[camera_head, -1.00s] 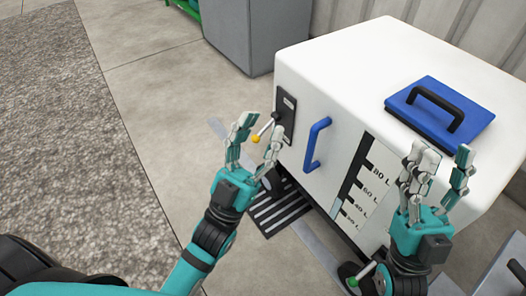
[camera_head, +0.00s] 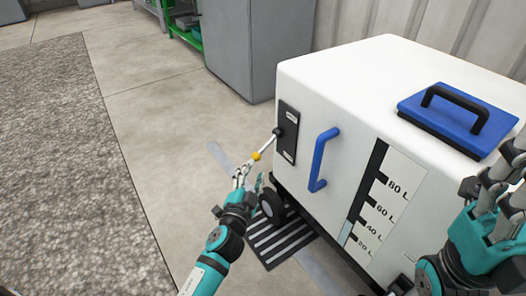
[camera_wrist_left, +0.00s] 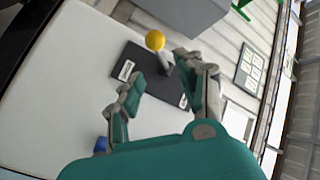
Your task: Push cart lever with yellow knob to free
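The cart's lever (camera_head: 267,145) sticks out from a black plate (camera_head: 287,132) on the white cart's left end, slanting down and left. Its round yellow knob (camera_head: 256,156) is at the free end. My left gripper (camera_head: 247,178) is just below the knob, with its fingers pointing up and apart. In the left wrist view the knob (camera_wrist_left: 155,40) shows beyond the open fingers (camera_wrist_left: 163,88), with the black plate (camera_wrist_left: 150,72) behind. Contact with the lever cannot be told. My right gripper (camera_head: 500,190) is empty and open at the right edge, partly cut off.
The white cart (camera_head: 340,85) has a blue vertical handle (camera_head: 320,160), a litre scale (camera_head: 385,195) and a blue lid (camera_head: 458,118) on top. A grey cabinet (camera_head: 255,45) stands behind. Open floor and a grey mat (camera_head: 60,150) lie to the left.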

